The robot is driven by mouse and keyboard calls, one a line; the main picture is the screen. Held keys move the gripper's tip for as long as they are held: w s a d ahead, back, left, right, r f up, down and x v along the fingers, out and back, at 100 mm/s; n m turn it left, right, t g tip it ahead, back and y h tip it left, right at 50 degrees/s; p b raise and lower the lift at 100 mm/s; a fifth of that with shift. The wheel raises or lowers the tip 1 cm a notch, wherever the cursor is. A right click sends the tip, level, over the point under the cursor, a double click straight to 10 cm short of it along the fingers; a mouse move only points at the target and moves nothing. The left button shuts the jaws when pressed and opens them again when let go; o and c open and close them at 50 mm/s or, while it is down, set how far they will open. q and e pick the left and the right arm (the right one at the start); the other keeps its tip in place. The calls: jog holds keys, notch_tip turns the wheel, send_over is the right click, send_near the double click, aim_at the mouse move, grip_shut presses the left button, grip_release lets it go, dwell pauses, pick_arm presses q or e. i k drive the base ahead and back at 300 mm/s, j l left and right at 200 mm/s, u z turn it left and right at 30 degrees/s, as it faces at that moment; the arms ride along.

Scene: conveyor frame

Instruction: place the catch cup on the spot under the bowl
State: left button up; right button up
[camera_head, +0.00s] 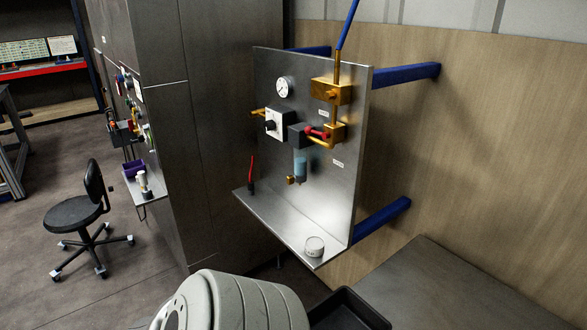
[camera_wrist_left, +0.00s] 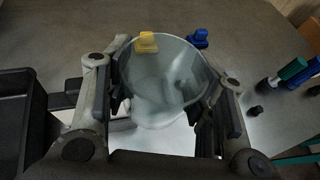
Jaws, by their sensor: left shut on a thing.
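My left gripper (camera_wrist_left: 165,105) is shut on a clear, round-rimmed cup (camera_wrist_left: 165,65), with a finger on each side of it, in the left wrist view. I look into its open mouth, and a grey surface lies behind it. In the head view, the small blue-tinted bowl (camera_head: 300,168) hangs under the valve assembly on an upright metal panel. A small, pale round cup-like thing (camera_head: 314,246) stands on the panel's shelf, near its front right corner. No marked spot under the bowl can be made out. Neither gripper shows in the head view.
The metal shelf (camera_head: 285,222) is mostly bare; a red-handled tool (camera_head: 251,175) stands at its left end. A black tray (camera_head: 350,308) and a grey worktop (camera_head: 440,290) are at bottom right. Yellow (camera_wrist_left: 147,42) and blue (camera_wrist_left: 198,38) pieces lie beyond the held cup.

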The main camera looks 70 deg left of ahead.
aim_at(298, 221)
jog(key=k+j, duration=0.1)
jog(key=j, duration=0.3)
jog(key=k+j+z, duration=0.1)
jog(key=j, duration=0.3)
jog(key=k+j, duration=0.15)
jog(key=j, duration=0.25)
jog(key=k+j+z, duration=0.1)
jog(key=j, duration=0.25)
jog(key=k+j, duration=0.15)
jog(key=j, duration=0.25)
jog(key=k+j+z, duration=0.1)
jog(key=j, duration=0.25)
jog(key=k+j, duration=0.15)
jog(key=j, duration=0.25)
jog(key=k+j+z, duration=0.1)
jog(key=j, duration=0.25)
jog(key=k, duration=0.05)
